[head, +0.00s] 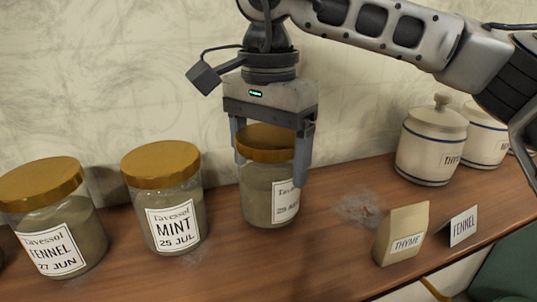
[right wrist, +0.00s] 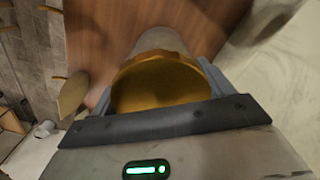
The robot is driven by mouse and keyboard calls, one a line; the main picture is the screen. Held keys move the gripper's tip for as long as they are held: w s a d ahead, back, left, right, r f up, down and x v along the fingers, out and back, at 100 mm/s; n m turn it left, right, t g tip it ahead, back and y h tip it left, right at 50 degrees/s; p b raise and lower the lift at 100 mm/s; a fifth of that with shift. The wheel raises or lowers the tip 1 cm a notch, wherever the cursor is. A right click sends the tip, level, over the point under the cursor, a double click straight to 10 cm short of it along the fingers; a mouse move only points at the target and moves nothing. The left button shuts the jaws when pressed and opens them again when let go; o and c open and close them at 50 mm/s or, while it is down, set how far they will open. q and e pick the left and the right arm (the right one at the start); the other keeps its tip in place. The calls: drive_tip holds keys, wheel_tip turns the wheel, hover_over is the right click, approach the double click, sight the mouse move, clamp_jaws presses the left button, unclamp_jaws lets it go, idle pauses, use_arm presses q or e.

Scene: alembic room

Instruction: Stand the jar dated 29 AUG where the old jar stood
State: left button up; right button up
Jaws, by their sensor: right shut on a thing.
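My right gripper (head: 271,165) is shut on a glass jar (head: 257,200) with a gold lid, its fingers on either side of the lid. The jar is upright, filled with grey-green stuff. Its label is turned to the right and partly hidden by a finger; the date's start looks like 29, the rest I cannot read. I cannot tell whether its base touches the shelf. In the right wrist view the gold lid (right wrist: 160,85) sits between the fingers. A pale dusty patch (head: 358,210) lies on the bare wood to its right. My left gripper is not in view.
On the wooden shelf (head: 325,255), the MINT 25 JUL jar (head: 165,200) and the FENNEL 27 JUN jar (head: 50,220) stand left. A THYME packet (head: 402,235) and a FENNEL card (head: 463,226) stand at the front right. White lidded canisters (head: 431,140) stand behind.

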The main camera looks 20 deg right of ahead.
drive_tip(key=shift+f, duration=0.2)
drive_tip(key=o, duration=1.2)
drive_tip(key=shift+c, duration=0.2)
wheel_tip(320, 180, up, 12)
drive_tip(key=shift+r+p, duration=0.15)
drive_tip(key=shift+p, duration=0.65)
